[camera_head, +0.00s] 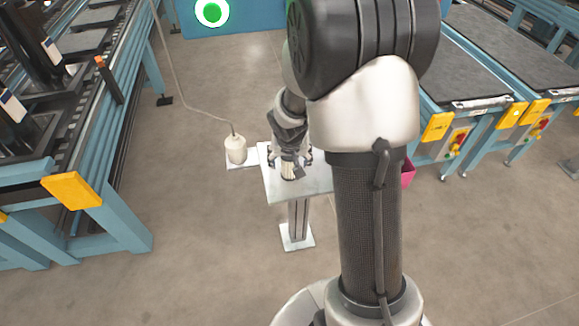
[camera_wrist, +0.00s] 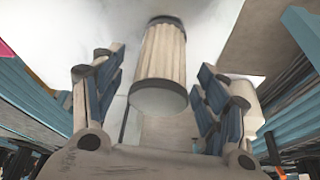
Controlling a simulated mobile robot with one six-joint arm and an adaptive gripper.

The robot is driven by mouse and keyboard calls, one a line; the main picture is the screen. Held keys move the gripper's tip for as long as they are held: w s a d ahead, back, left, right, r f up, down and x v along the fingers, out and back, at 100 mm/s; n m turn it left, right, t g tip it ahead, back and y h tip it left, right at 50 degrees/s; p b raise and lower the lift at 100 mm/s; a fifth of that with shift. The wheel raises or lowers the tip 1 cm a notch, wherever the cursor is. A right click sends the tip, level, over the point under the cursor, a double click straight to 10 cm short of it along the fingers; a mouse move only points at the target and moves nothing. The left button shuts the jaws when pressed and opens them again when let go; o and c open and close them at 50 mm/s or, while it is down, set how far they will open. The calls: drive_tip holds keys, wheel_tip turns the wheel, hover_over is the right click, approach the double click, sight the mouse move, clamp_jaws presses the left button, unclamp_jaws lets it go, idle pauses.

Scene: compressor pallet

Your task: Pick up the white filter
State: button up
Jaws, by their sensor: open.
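The white filter (camera_wrist: 160,58) is a pleated, off-white cylinder with dark rims at its ends. It stands between the two fingers of my gripper (camera_wrist: 161,72) in the wrist view, with a gap on both sides. In the head view the filter (camera_head: 287,171) shows small at the small pale table (camera_head: 318,187), partly hidden by my gripper (camera_head: 290,158). My gripper is open around the filter, and neither finger visibly touches it.
A cream canister (camera_head: 236,150) with a cable stands left of the table. A pink bin (camera_head: 408,173) shows partly behind my arm at right. Blue-framed conveyors stand at left (camera_head: 110,135) and right (camera_head: 480,105).

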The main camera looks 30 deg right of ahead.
drive_tip(key=shift+r, duration=0.1)
drive_tip(key=shift+c, duration=0.2)
drive_tip(key=c, duration=1.1)
drive_tip(key=shift+r, duration=0.1)
